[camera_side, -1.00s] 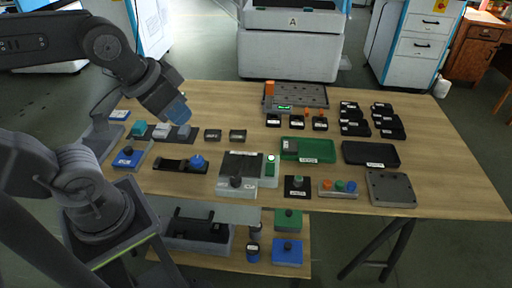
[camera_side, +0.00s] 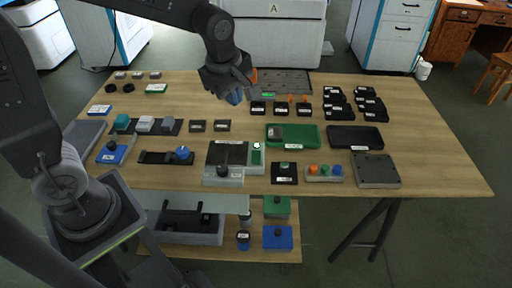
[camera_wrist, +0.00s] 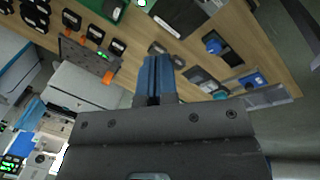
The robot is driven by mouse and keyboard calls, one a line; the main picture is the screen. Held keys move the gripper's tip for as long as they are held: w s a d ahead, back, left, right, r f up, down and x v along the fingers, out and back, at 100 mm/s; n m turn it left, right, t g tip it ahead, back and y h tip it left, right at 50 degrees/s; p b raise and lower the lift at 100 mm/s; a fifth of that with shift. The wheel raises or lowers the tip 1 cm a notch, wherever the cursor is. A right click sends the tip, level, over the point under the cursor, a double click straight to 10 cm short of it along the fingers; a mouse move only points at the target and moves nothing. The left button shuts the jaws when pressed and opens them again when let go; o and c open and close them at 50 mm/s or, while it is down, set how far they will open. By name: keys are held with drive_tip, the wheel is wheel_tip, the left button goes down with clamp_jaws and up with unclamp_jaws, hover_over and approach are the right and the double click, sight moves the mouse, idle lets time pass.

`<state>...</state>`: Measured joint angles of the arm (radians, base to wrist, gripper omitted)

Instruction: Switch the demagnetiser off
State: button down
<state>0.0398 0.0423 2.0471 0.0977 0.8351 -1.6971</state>
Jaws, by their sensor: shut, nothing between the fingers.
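A grey box with a dark top plate (camera_side: 228,154), a black knob at its front and a green panel (camera_side: 257,154) with a bright white spot on its right stands near the table's front middle. It looks like the demagnetiser, but I cannot read its label. In the wrist view its dark plate (camera_wrist: 180,14) is partly cut off at the top edge. My gripper (camera_side: 235,97), with blue fingers, is above the table behind the box, apart from it. In the wrist view my gripper's fingers (camera_wrist: 152,78) are together and empty.
A green tray (camera_side: 309,144) and a black tray (camera_side: 355,147) lie right of the box. A base with a blue knob (camera_side: 182,153) is left of it. Small black holders (camera_side: 281,107) stand near my gripper. A perforated grey plate (camera_side: 290,84) lies at the back.

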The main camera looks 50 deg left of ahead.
sight(256, 153)
drive_tip(key=w+f+n+g, duration=0.1)
drive_tip(key=w+f+n, duration=0.5)
drive_tip(key=f+n, duration=0.2)
drive_tip(key=shift+w+d+f+n, duration=0.2)
drive_tip(key=shift+d+f+n, duration=0.05)
drive_tip(key=shift+f+n, duration=0.05)
drive_tip(key=shift+f, duration=0.15)
drive_tip(key=f, duration=0.4)
drive_tip(key=w+a+f, duration=0.1)
drive_tip(key=f, duration=0.8)
drive_tip(key=shift+w+a+f, duration=0.15)
drive_tip(key=shift+a+f, duration=0.05)
drive_tip(key=shift+f, duration=0.1)
